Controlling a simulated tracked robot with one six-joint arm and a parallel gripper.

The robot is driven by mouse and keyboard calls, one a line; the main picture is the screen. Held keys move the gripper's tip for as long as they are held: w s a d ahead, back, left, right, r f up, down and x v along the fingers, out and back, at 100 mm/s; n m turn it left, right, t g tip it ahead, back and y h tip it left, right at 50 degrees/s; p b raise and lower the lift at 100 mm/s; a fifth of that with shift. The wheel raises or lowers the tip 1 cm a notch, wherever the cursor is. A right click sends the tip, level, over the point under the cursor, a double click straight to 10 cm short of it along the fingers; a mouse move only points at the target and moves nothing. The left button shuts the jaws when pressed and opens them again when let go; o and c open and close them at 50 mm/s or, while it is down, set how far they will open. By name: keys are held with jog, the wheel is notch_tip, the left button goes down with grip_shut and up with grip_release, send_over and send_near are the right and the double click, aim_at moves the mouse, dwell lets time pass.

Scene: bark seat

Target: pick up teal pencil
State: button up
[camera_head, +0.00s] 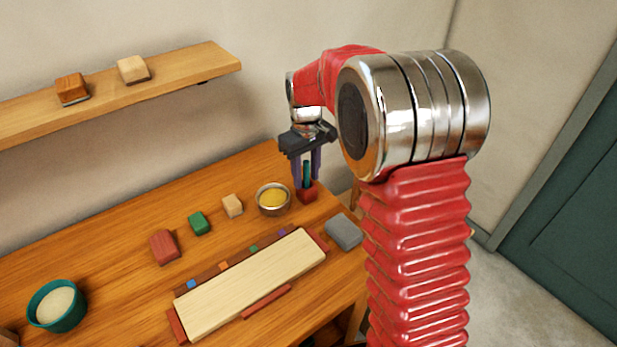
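The teal pencil (307,174) stands upright in a small red block-like holder (307,194) near the right end of the wooden table. My gripper (306,176) points down over it, with one dark finger on each side of the pencil. The fingers are apart, and narrow gaps seem to show beside the pencil, so it does not look clamped. The pencil's upper end is hidden among the fingers and the gripper body, and its lower end is inside the holder.
A metal bowl with yellow contents (273,199) stands just left of the holder. A grey block (343,231) lies to its right front. A pale board (255,283) with coloured pieces fills the front. A shelf (190,72) carries two blocks. A teal bowl (57,305) is at left.

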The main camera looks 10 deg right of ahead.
jog(key=shift+c, duration=0.4)
grip_shut()
